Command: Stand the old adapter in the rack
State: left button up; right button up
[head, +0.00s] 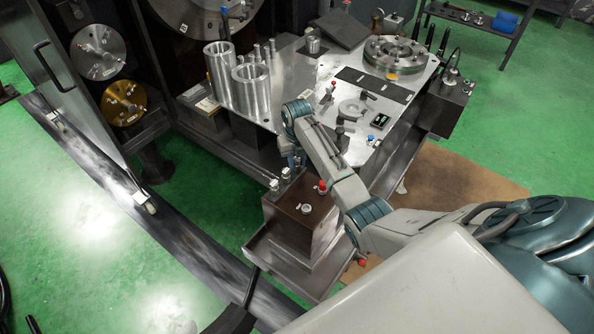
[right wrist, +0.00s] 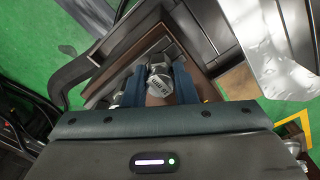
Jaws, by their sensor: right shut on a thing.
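My right gripper (right wrist: 160,88) is shut on a metal hex-shaped adapter (right wrist: 160,72) with dark lettering on its end face, in the right wrist view. The adapter sits between the two blue fingers, above a brown surface. In the head view my right gripper (head: 291,160) is at the back edge of a brown block (head: 288,222), largely hidden by its own wrist. Small metal fittings (head: 275,184) show at that edge. I cannot tell whether the held adapter touches the block. No rack can be made out for certain. My left gripper is not in view.
A metal fixture table (head: 312,78) with two upright cylinders (head: 252,88), a round flange (head: 394,54) and small clamps stands behind. A red-capped fitting (head: 322,187) and a ring (head: 306,208) are on the block. A dark handle (head: 236,318) stands in front. Green floor is clear at left.

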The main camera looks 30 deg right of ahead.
dwell(0.6)
jog(key=o, duration=1)
jog(key=shift+o, duration=0.2)
notch_tip(320, 180, up, 11)
jog(key=b, duration=0.1)
jog(key=shift+f, duration=0.15)
